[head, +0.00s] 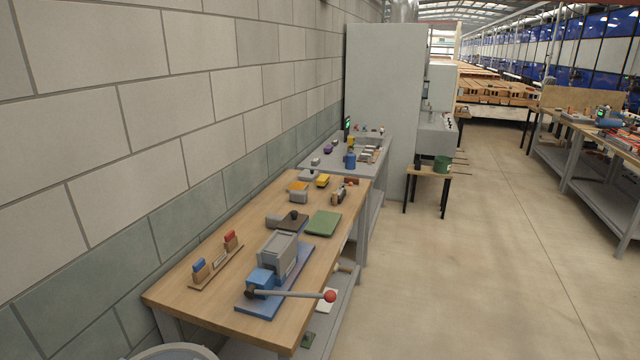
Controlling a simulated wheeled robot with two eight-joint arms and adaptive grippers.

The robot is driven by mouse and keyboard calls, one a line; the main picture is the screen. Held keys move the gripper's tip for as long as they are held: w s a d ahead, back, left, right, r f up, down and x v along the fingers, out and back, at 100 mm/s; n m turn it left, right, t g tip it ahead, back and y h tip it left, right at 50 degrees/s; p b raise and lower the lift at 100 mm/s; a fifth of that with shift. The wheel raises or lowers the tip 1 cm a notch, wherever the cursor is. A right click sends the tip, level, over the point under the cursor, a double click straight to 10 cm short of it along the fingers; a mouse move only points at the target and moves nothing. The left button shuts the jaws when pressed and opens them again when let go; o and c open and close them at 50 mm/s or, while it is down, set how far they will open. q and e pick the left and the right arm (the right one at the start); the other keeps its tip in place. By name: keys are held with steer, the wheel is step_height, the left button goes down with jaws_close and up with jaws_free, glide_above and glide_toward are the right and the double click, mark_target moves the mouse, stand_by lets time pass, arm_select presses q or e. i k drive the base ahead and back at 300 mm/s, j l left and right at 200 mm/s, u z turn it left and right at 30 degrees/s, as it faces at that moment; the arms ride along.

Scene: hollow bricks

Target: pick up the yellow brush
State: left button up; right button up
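A small yellow object (322,181) lies near the far end of the wooden workbench; it may be the yellow brush, but it is too small to tell. An orange-yellow piece (297,186) sits just left of it, by a grey block (299,197). Another small yellow item (351,141) stands on the grey table behind. Neither of my grippers is in view.
The wooden workbench (190,290) stands along the block wall. It bears a blue-and-grey press (277,262) with a red-knobbed lever, a green pad (323,222) and a rack with red and blue pieces (217,264). Open floor (480,270) lies to the right.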

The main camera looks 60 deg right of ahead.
mark_target(323, 181)
steer(key=z, duration=0.45)
steer(key=k+l+z, duration=0.1)
steer(key=z, duration=0.35)
steer(key=l+z, duration=0.1)
steer(key=z, duration=0.35)
steer(key=l+z, duration=0.1)
steer(key=z, duration=0.35)
